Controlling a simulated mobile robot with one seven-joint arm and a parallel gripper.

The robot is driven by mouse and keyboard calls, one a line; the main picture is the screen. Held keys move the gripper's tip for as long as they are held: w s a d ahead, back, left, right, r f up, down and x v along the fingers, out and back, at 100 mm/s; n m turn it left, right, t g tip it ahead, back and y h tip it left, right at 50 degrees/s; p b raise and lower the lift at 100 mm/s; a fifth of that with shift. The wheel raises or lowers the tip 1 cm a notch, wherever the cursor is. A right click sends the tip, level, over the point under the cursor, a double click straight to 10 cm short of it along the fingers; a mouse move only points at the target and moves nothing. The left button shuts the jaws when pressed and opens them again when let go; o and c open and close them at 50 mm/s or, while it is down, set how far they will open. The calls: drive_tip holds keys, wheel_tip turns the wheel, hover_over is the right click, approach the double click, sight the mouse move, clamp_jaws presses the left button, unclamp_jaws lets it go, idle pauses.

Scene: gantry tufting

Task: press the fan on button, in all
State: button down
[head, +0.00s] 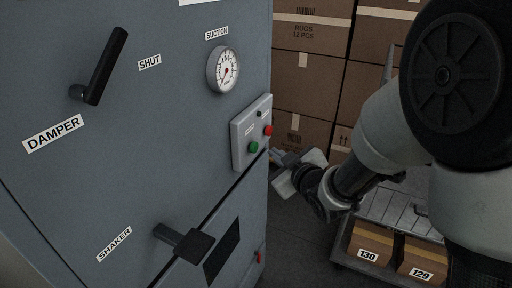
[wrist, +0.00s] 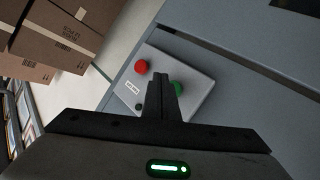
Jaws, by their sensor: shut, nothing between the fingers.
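A light grey control box (head: 239,151) on the cabinet front carries a green button (head: 254,147), a red button (head: 268,130) and a small dark knob or lamp (head: 259,114). The labels on the box are too small to read in the head view. In the wrist view the box (wrist: 205,108) shows the red button (wrist: 141,67) left of my fingers and the green button (wrist: 179,88) just right of them, partly hidden. My gripper (wrist: 158,78) is shut and empty, its fingers in front of the box. In the head view my gripper (head: 274,155) is beside the box, at its lower right; contact cannot be told.
The grey cabinet (head: 160,110) bears a damper handle (head: 105,66), a suction gauge (head: 223,70) and a protruding shaker handle (head: 184,241). Stacked cartons (head: 310,65) stand behind. A cart (head: 345,262) with numbered boxes stands at lower right.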

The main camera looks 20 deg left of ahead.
sight(254, 147)
drive_tip(key=shift+w+a, duration=0.1)
drive_tip(key=shift+a, duration=1)
drive_tip(key=shift+a+f+b, duration=0.1)
drive_tip(key=shift+a+b, duration=0.05)
drive_tip(key=shift+b, duration=0.35)
idle(0.8)
drive_tip(key=shift+a, duration=0.25)
drive_tip(key=shift+a+b, duration=0.55)
idle(0.6)
idle(0.4)
drive_tip(key=shift+d, duration=1)
